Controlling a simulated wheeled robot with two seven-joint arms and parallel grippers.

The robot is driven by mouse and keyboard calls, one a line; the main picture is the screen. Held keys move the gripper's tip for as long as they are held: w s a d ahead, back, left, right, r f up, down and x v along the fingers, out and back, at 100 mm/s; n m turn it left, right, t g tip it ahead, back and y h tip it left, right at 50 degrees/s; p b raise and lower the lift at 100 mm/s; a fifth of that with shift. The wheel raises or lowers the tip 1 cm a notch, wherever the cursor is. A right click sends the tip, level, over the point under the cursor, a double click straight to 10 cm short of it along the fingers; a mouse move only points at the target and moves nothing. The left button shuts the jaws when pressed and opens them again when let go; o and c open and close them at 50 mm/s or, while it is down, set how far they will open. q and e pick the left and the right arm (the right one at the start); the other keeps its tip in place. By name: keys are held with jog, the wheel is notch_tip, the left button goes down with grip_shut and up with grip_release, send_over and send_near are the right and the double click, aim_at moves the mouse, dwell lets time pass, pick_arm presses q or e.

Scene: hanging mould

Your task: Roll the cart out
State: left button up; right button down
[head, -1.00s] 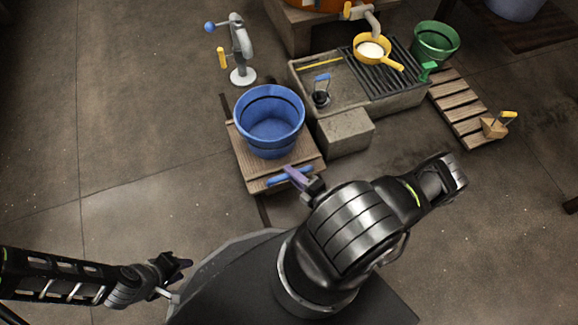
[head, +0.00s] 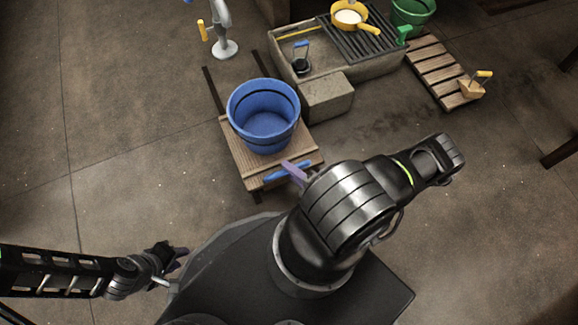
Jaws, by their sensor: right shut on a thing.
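The cart is a low wooden platform (head: 240,160) with a blue handle (head: 287,172) along its front edge. A blue bucket (head: 264,116) stands upright on it, and it looks empty. My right gripper (head: 293,172) is shut on the blue handle; my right arm hides part of the gripper. My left gripper (head: 180,256) is at the lower left, apart from the cart, and its fingers are too small to tell open from shut.
Dark rails (head: 212,90) run behind the cart. A concrete block (head: 327,97) and a stone trough (head: 290,55) with a grate stand behind right. A wooden pallet (head: 440,70) lies further right. A grey pump-like stand (head: 225,48) is behind left. The floor left of the cart is clear.

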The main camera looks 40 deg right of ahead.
jog(key=shift+s+a, duration=0.15)
jog(key=shift+s, duration=0.1)
jog(key=c, duration=1.3)
grip_release()
jog(key=s+r+p, duration=0.1)
jog(key=s, duration=0.6)
jog(key=shift+s+d+r, duration=0.2)
jog(key=shift+s+d, duration=0.1)
